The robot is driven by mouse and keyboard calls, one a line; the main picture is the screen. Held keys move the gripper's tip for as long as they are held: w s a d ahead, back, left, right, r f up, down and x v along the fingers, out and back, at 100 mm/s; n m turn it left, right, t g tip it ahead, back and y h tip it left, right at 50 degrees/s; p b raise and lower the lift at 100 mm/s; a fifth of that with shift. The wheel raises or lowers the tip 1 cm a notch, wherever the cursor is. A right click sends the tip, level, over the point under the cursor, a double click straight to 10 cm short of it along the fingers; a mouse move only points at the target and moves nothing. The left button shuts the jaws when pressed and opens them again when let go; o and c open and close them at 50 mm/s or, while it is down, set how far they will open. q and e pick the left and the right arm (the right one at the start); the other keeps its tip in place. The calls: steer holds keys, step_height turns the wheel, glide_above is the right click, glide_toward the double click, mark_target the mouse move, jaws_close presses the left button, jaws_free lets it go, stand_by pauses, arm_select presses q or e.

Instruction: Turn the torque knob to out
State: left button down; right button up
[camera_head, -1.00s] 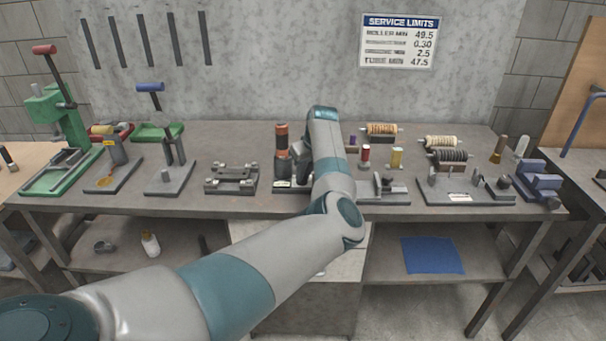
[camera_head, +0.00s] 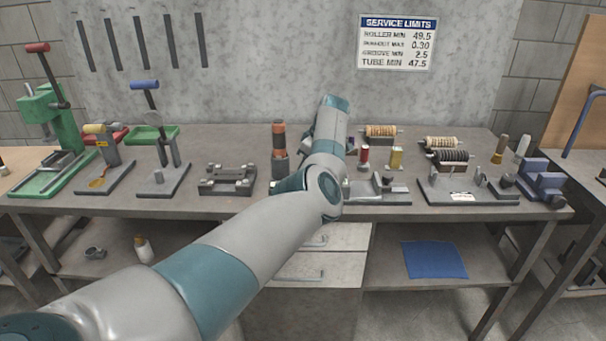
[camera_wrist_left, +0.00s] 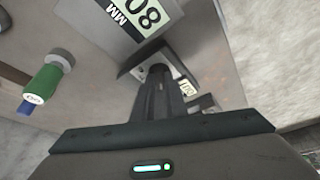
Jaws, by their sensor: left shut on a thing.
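In the left wrist view my left gripper (camera_wrist_left: 160,82) is shut on a small dark knob (camera_wrist_left: 159,69), whose top shows between the fingertips. The knob sits on a light plate with a small white label (camera_wrist_left: 186,88) beside it, which seems to read OUT. In the head view my left arm comes in from the lower left and hides its gripper and the knob. My right gripper is in neither view.
In the wrist view a larger label reading 80 MM (camera_wrist_left: 142,14) lies beyond the knob, and a green-capped part (camera_wrist_left: 46,84) stands at left. In the head view the bench (camera_head: 225,206) carries several fixtures, rollers (camera_head: 381,131) and a green press (camera_head: 50,125).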

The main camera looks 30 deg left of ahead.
arm_select(q)
steer(key=c, duration=1.8)
jaws_free()
steer(key=shift+o, duration=0.2)
steer(key=shift+r, duration=0.15)
